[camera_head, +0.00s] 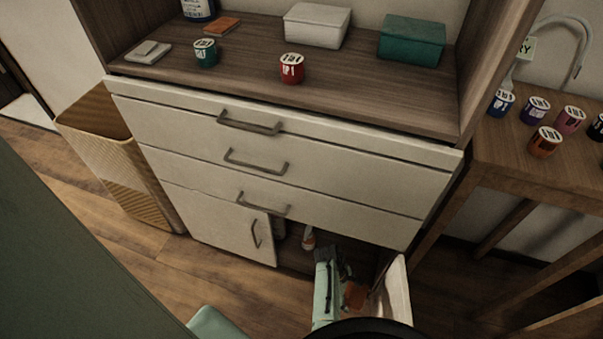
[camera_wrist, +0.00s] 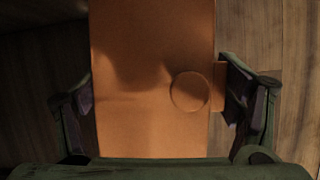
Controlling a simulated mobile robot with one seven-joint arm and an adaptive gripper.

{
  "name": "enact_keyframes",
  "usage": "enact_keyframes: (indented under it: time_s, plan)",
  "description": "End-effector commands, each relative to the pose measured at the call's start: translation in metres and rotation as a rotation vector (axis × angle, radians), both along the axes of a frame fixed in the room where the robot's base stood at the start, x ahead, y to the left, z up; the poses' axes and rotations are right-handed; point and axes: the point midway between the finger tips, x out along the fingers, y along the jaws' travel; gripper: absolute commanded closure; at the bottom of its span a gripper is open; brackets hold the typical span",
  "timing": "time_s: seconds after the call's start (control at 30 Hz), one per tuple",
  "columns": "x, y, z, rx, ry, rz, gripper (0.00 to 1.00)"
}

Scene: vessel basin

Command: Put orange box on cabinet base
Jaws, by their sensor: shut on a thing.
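The orange box (camera_wrist: 150,120) fills the middle of the wrist view, with a round raised disc on its face. The fingers of my gripper (camera_wrist: 157,95) stand on either side of it, shut on it. In the head view the orange box (camera_head: 355,296) shows small and partly hidden beside my pale green arm, at the open lower compartment. The cabinet base (camera_head: 292,260) is the dark floor of that compartment, mostly in shadow. I cannot tell whether the box touches it.
The compartment's right door (camera_head: 393,294) stands open close to my arm; the left door (camera_head: 215,222) is shut. A white and orange item (camera_head: 308,238) stands inside. A wicker bin (camera_head: 115,150) is at left and a wooden table (camera_head: 560,175) at right.

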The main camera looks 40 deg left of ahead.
Motion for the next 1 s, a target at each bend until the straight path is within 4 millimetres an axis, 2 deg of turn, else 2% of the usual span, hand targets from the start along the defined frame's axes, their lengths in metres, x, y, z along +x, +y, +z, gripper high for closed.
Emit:
enact_keyframes:
  time_s: [0.13, 0.27, 0.7, 1.0]
  plan:
    - [-0.009, 0.011, -0.001, 0.0, 0.0, 0.092, 0.5]
    - [0.0, 0.02, -0.007, 0.002, -0.004, 0.115, 0.5]
    - [0.078, 0.068, -0.021, 0.003, -0.005, 0.113, 0.5]
    - [0.118, 0.092, -0.023, 0.001, -0.002, 0.111, 0.5]
